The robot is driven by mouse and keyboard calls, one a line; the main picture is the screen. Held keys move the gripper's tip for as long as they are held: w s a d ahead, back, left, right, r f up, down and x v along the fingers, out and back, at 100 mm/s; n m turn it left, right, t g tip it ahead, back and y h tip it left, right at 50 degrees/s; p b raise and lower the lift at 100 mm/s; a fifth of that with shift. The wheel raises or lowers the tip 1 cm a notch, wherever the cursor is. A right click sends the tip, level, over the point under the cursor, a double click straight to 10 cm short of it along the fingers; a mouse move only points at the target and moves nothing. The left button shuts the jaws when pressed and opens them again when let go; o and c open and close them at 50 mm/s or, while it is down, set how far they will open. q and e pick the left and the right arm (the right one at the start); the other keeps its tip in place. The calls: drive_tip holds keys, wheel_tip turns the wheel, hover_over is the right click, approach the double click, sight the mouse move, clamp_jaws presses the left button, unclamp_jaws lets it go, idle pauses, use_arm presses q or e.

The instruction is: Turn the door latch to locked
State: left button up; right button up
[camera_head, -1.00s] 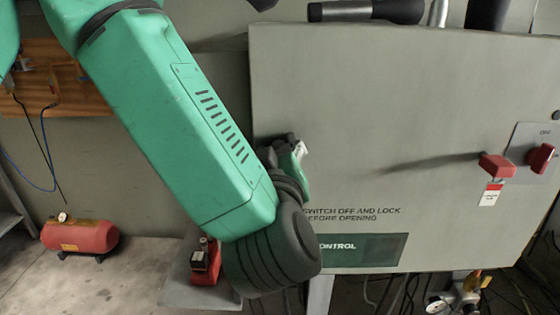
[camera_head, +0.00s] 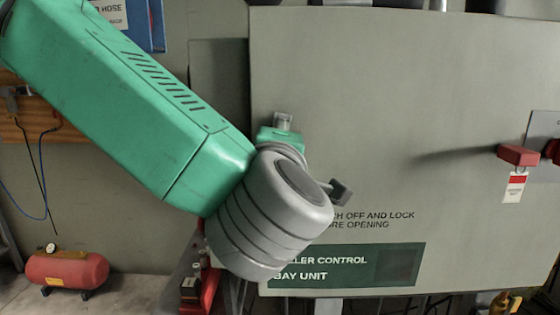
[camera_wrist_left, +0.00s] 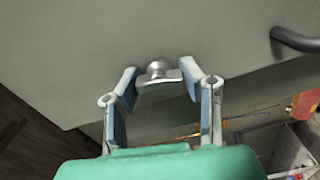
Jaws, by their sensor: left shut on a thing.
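The door latch (camera_wrist_left: 157,69), a small round metal knob with a flat wing-like bar, sits on the grey door panel (camera_wrist_left: 120,30) in the left wrist view. My left gripper (camera_wrist_left: 158,82) is closed on its bar, one blue-padded finger at each end. In the head view, the green body of this gripper (camera_head: 280,138) shows partly behind my grey wrist, against the left part of the cabinet door (camera_head: 400,90). My right gripper is in neither view.
A red lever (camera_head: 518,155) with a hanging tag (camera_head: 514,187) juts out at the door's right. A dark curved handle (camera_wrist_left: 298,40) is near the latch in the wrist view. A red air tank (camera_head: 67,270) stands on the floor at left.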

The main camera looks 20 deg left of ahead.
use_arm(q)
drive_tip(key=shift+f+n+b, duration=0.4)
drive_tip(key=shift+n+b, duration=0.7)
drive_tip(key=shift+b, duration=0.05)
drive_tip(key=o, duration=1.2)
drive_tip(key=shift+s+r, duration=0.1)
drive_tip(key=shift+s, duration=0.05)
drive_tip(key=shift+s+r, duration=0.1)
drive_tip(key=shift+r, duration=0.05)
drive_tip(key=v, duration=1.2)
